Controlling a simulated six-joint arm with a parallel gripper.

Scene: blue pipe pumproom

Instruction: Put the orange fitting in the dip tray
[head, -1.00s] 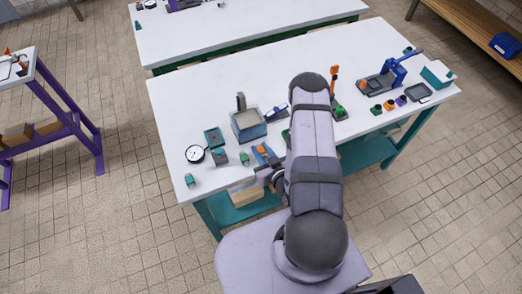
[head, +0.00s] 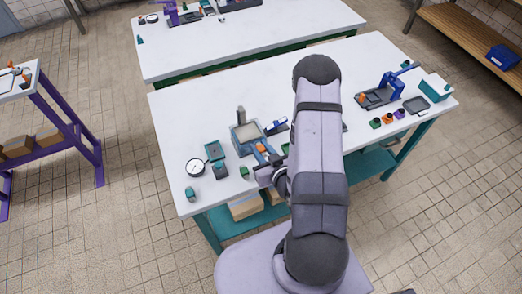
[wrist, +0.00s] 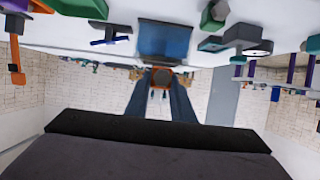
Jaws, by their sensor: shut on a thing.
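The orange fitting (head: 262,148) is between the blue fingers of my gripper (head: 265,150), near the front right of the blue box-like tray in the head view. In the wrist view the fitting (wrist: 162,77) shows between the fingertips (wrist: 161,82), which are shut on it. The blue tray with a pale inside (head: 246,132), which I take as the dip tray, stands on the white table. Its blue side (wrist: 165,40) shows beyond the fitting in the wrist view. The fitting looks held above the table; its exact height is unclear. My gripper hides the tray's front right corner.
A grey post (head: 241,115) rises at the tray's back. A teal tray (head: 214,151), a round gauge (head: 196,167) and small green pieces stand to the left. A blue tool (head: 276,126) lies to the right. A dark shallow tray (head: 417,104) is far right.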

